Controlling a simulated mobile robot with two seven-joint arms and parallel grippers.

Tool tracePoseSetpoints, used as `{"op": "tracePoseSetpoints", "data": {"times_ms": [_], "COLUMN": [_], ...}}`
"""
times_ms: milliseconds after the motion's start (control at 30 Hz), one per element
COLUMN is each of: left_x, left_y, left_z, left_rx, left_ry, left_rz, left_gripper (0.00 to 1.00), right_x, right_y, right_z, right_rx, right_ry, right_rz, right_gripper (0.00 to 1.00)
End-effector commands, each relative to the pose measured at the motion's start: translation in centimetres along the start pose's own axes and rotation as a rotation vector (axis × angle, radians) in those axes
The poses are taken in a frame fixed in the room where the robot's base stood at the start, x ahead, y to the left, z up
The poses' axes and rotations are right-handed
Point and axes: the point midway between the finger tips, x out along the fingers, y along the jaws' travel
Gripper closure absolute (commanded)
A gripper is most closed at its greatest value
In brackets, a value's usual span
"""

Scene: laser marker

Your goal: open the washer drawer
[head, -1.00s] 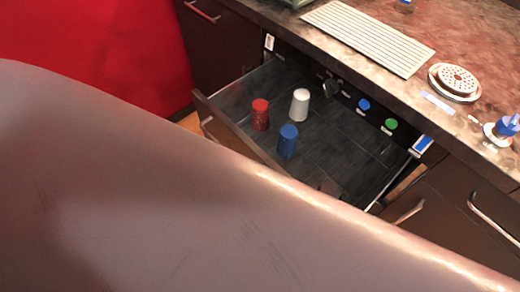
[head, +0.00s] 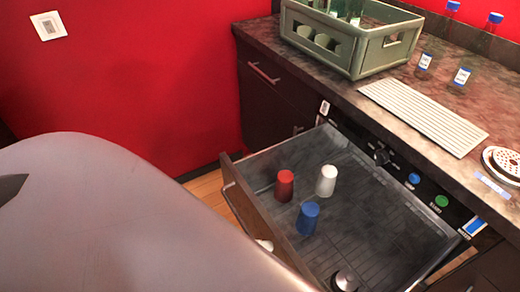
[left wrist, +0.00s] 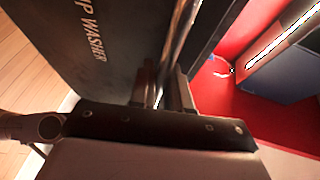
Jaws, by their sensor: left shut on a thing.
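The washer drawer (head: 232,198) stands pulled out from under the counter in the head view. A red cup (head: 284,186), a white cup (head: 326,181) and a blue cup (head: 307,218) stand inside it. In the left wrist view, the dark drawer front (left wrist: 85,60) carries the partly visible lettering "UP WASHER". My left gripper (left wrist: 160,88) is shut on the drawer's metal handle bar (left wrist: 180,38). In the head view my large arm link covers the lower left and hides most of the handle. My right gripper is not in view.
A green crate (head: 352,60) with glasses, a white ribbed mat (head: 425,115) and small bottles (head: 460,78) stand on the counter (head: 340,85). A dark cabinet (head: 270,100) stands left of the drawer. A red wall (head: 150,80) lies behind.

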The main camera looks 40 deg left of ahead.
Motion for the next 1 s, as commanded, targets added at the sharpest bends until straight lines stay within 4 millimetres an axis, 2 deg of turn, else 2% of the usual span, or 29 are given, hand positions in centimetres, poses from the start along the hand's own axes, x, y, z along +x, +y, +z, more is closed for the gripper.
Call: {"op": "tracePoseSetpoints", "data": {"times_ms": [33, 100, 467, 800, 1000], "left_x": [0.0, 0.0, -0.4, -5.0, -6.8], "left_y": [-0.1, -0.1, 0.0, 0.1, 0.0], "left_z": [0.1, 0.1, 0.1, 0.0, 0.1], "left_rx": [0.001, 0.001, 0.0, 0.0, 0.0], "left_ry": [-0.002, -0.002, -0.001, -0.001, -0.001], "left_rz": [-0.001, -0.001, 0.001, 0.002, 0.0], "left_gripper": [0.8, 0.62, 0.62, 0.62, 0.62], "right_x": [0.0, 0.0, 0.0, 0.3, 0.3], "right_y": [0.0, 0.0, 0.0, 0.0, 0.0], "right_z": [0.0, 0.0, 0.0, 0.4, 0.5], "right_rx": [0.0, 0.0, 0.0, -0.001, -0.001], "right_ry": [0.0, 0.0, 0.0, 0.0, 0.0], "right_rz": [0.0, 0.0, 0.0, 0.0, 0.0], "right_gripper": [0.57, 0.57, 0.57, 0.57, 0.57]}}
